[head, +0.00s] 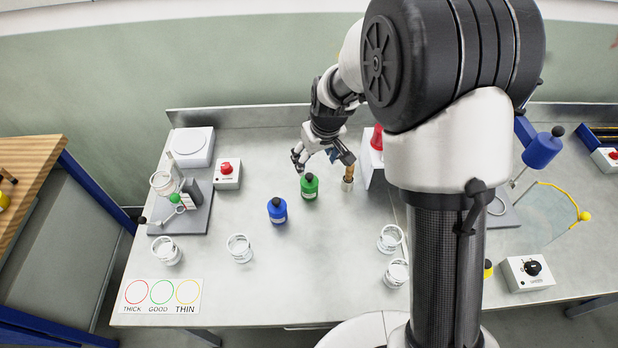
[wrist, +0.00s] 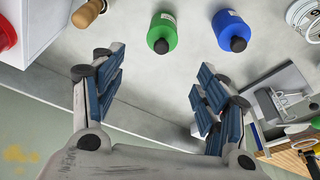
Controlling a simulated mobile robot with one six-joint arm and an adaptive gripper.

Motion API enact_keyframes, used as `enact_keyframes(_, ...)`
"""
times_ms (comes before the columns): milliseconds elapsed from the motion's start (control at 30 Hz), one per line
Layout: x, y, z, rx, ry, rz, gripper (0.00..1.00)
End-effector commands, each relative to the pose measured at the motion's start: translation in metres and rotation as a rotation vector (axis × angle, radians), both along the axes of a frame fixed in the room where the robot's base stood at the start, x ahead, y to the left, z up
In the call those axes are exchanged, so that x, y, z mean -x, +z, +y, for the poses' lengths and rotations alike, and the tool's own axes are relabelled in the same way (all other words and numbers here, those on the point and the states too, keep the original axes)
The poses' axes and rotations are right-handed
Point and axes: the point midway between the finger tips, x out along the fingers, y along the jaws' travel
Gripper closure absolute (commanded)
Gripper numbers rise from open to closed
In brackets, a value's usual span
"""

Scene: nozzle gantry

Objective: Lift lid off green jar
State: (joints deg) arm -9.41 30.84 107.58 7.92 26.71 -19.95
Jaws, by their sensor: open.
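The green jar (head: 309,188) stands upright on the bench, with a black lid (head: 309,177) on top. In the wrist view the green jar (wrist: 163,30) and its black lid (wrist: 161,46) show at the top, ahead of the gap between the fingers. My gripper (head: 323,160) is open and empty, just behind the green jar and apart from it. In the wrist view the blue-padded fingers of my gripper (wrist: 155,95) are spread wide.
A blue jar (head: 277,210) with a black lid stands close to the green jar, to its front left. A wooden-handled tool (head: 348,173) stands to the right. Several clear glass cups (head: 240,248) stand nearer the front. A red-button box (head: 227,174) is at left.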

Motion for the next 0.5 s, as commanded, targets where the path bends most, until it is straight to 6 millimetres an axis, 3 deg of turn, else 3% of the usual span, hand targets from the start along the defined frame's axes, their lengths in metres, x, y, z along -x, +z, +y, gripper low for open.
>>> enact_keyframes(33, -0.002, -0.014, 0.001, 0.000, 0.000, 0.003, 0.33)
enact_keyframes(200, -0.010, -0.044, 0.004, 0.001, 0.001, 0.002, 0.33)
enact_keyframes(500, -0.015, -0.062, 0.007, 0.000, 0.000, 0.000, 0.33)
